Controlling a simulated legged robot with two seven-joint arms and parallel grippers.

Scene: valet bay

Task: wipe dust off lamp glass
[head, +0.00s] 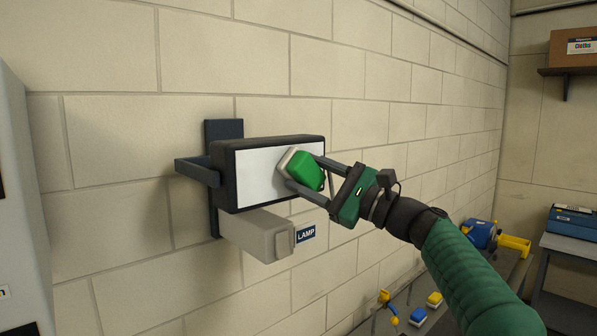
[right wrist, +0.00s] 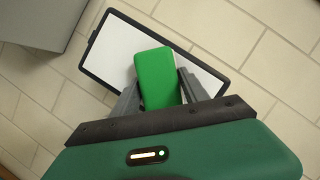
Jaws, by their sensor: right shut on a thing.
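The lamp has a dark rectangular housing (head: 269,142) on a dark wall bracket, with a pale white glass face (head: 258,178). No dust can be made out on the glass in either view. My right gripper (head: 308,173) is shut on a green block with a white pad (head: 306,170), held at the right part of the glass. The pad looks to be against or very close to the glass; contact cannot be told for certain. In the right wrist view the green block (right wrist: 158,78) sits between the fingers, over the lamp glass (right wrist: 122,47). My left gripper is not in view.
A grey box (head: 262,235) with a LAMP label (head: 306,234) is on the wall just below the lamp. A white cabinet (head: 22,200) stands at the left edge. Yellow and blue blocks (head: 434,299) and a blue-yellow tool (head: 485,236) lie at lower right. A Cloths box (head: 572,48) is on a shelf.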

